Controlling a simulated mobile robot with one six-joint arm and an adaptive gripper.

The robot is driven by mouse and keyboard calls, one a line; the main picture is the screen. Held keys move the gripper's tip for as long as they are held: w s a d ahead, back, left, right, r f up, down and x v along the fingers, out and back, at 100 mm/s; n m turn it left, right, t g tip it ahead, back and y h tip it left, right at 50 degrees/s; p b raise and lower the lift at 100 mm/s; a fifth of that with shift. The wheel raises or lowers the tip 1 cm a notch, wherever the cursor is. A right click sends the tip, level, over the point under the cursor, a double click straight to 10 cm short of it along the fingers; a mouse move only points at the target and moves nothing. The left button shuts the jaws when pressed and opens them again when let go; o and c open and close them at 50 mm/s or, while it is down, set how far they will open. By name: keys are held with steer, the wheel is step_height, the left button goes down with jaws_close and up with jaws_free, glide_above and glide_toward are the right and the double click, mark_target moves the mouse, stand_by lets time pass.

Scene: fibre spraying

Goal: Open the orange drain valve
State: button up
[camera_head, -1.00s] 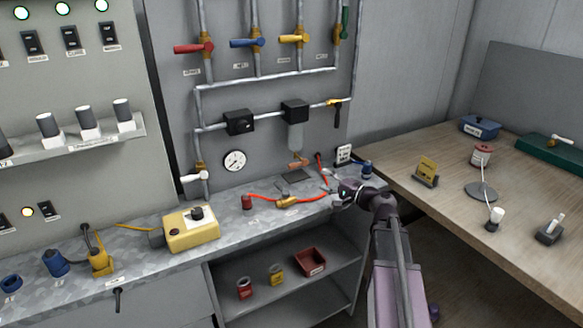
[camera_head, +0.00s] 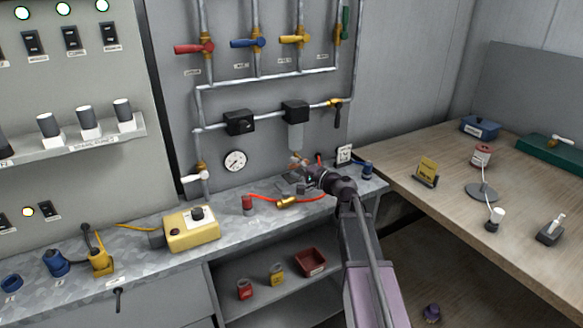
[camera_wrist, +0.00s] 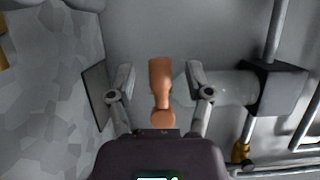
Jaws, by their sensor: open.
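The orange drain valve (camera_wrist: 161,88) shows in the wrist view as an orange handle with a round end, lying between the two open fingers of my gripper (camera_wrist: 157,88). Grey gaps show on both sides of the handle, so the fingers do not appear to touch it. In the head view the orange valve (camera_head: 295,158) is a small patch under the clear filter bowl (camera_head: 296,136), partly hidden by my gripper (camera_head: 303,170). The bowl also shows in the wrist view (camera_wrist: 225,88), to the right of the fingers.
A red hose (camera_head: 268,198) with a brass fitting lies on the grey bench (camera_head: 225,205) near my arm. A gauge (camera_head: 235,161) and pipes with coloured valves are on the wall panel. A wooden table (camera_head: 455,215) stands at the right.

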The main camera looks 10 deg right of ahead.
steer(key=shift+w+a, duration=0.45)
steer(key=shift+w, duration=0.05)
jaws_close()
